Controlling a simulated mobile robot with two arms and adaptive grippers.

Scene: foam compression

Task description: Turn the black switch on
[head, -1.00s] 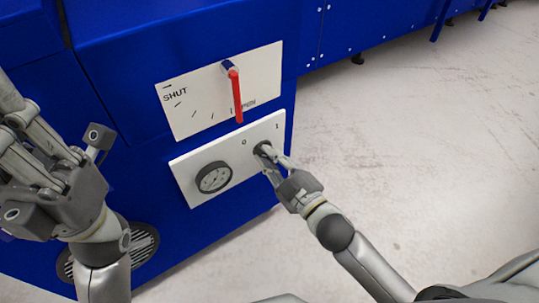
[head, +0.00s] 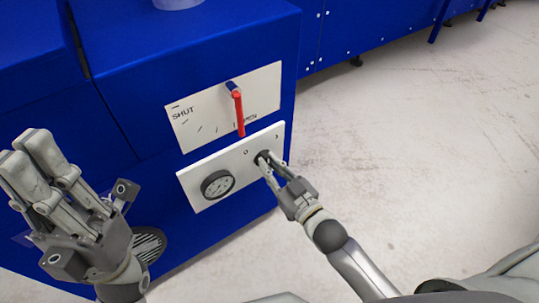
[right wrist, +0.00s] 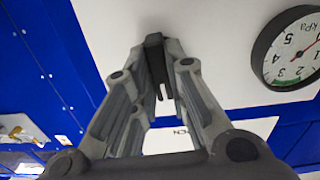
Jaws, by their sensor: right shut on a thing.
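The black switch (head: 262,157) sits on the lower white panel (head: 233,160), between the labels 0 and 1 in the head view. My right gripper (head: 264,163) reaches it from the lower right and is shut on it. In the right wrist view the black switch (right wrist: 155,58) stands between the fingertips, which touch its sides. The fingers hide part of the switch, and I cannot tell which label it points to.
A round gauge (head: 217,184) is on the same panel, left of the switch. Above is a white panel marked SHUT and OPEN with a red lever (head: 239,113). The blue machine (head: 190,45) fills the left; clear floor (head: 420,140) lies right.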

